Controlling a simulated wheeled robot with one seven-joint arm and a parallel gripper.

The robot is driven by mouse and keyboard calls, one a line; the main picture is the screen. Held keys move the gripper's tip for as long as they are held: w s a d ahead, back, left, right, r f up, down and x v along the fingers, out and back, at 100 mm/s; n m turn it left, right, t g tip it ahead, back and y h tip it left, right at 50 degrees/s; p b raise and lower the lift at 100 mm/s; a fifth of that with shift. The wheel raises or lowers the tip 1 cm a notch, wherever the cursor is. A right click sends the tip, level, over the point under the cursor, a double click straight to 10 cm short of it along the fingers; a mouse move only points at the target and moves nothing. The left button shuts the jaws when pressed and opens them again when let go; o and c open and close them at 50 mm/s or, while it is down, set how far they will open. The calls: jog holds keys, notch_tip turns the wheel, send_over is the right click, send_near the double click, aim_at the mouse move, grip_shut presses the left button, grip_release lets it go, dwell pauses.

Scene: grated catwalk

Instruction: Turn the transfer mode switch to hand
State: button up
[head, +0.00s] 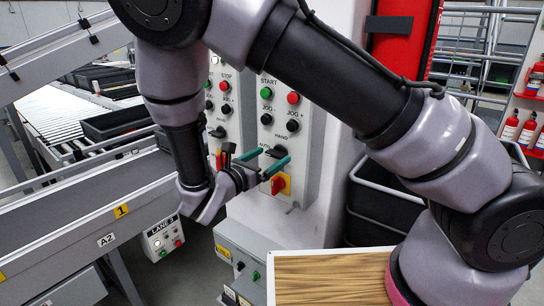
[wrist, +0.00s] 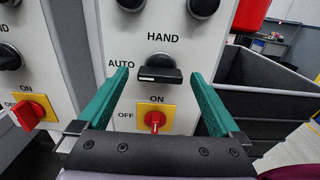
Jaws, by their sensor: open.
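The mode switch (wrist: 158,66) is a black lever knob on a pale panel, with AUTO at its left and HAND above it. Its handle lies about level, in line with AUTO rather than HAND. It also shows in the head view (head: 281,151), partly behind my gripper. My gripper (wrist: 158,76) has green fingers, open and empty, one on each side of the switch, with gaps between them and the knob. In the head view my gripper (head: 263,162) reaches toward the lower part of this panel. I see no name label for the switch.
A red ON/OFF rotary switch on a yellow plate (wrist: 165,119) sits just below, between the fingers. JOG knobs (head: 293,125) and START buttons are above. A similar panel (wrist: 24,75) stands at the left. A black bin (wrist: 262,95) is at the right.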

jog(key=shift+w+d, duration=0.45)
jog(key=shift+w, duration=0.1)
jog(key=c, duration=1.3)
